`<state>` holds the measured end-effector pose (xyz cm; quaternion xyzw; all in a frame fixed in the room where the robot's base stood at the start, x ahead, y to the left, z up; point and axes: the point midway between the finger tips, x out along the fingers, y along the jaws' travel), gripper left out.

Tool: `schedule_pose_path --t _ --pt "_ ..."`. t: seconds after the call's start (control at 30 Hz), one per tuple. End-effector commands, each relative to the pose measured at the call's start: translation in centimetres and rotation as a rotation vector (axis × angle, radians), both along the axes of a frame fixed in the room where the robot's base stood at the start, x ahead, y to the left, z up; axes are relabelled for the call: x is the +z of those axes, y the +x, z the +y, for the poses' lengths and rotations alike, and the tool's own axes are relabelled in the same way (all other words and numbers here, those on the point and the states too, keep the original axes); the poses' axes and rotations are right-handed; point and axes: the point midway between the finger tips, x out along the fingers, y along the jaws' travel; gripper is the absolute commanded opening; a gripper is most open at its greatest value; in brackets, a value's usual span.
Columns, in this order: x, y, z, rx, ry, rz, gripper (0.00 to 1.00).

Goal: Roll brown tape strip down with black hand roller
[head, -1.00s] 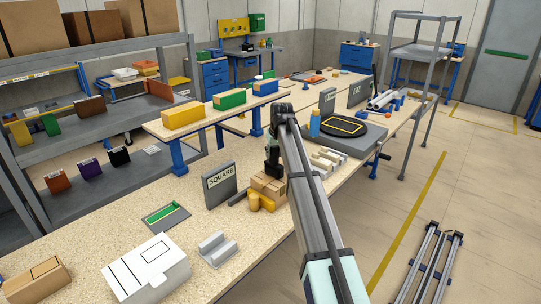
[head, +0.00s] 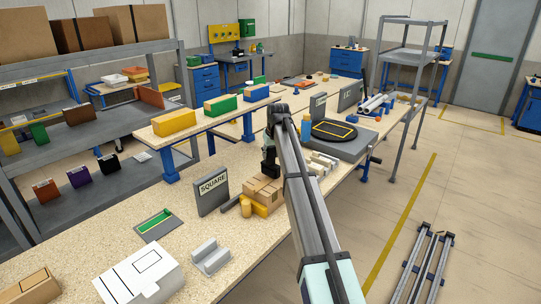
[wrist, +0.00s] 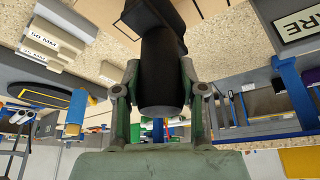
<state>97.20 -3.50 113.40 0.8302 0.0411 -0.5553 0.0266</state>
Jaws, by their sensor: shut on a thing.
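My gripper (wrist: 160,90) is shut on the black hand roller (wrist: 160,72), with a green-grey finger on each side of its dark handle. In the head view the black roller (head: 268,160) hangs below my gripper (head: 271,143), at the back edge of a group of cardboard boxes (head: 263,190). The roller's working end points toward tan cardboard (wrist: 205,8) at the top of the wrist view. I cannot tell whether the roller touches it. A brown tape strip cannot be made out for sure.
Pale blocks (head: 320,163) and a dark turntable (head: 334,132) lie behind on the right. A white box (head: 140,276) and a grey cradle (head: 210,257) are in front.

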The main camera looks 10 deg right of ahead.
Motion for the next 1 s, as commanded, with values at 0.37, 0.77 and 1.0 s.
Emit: schedule_pose_path --t 0.37,0.77,1.0 --pt "4.6 0.1 0.0 0.0 0.0 -0.003 0.04" --pt "5.9 0.0 0.0 0.0 0.0 -0.001 0.04" --pt "5.9 0.0 0.0 0.0 0.0 -0.002 0.04"
